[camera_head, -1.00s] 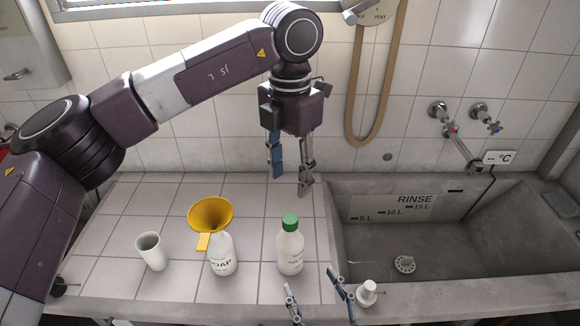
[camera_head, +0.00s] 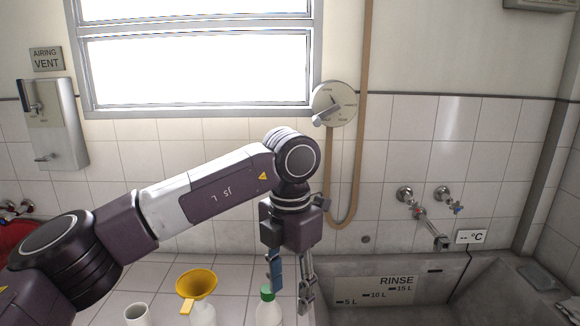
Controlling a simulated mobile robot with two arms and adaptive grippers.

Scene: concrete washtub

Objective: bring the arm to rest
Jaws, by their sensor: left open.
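My left arm reaches in from the left, bends at the middle and hangs its gripper (camera_head: 290,291) downward over the tiled counter. The left gripper is open and empty, with a blue pad on one finger. Its fingers overlap the view of the green-capped bottle (camera_head: 267,313), just left of them; I cannot tell the exact gap. My right gripper is not in the view now.
The concrete tub (camera_head: 340,268) lies right, below taps (camera_head: 406,194).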

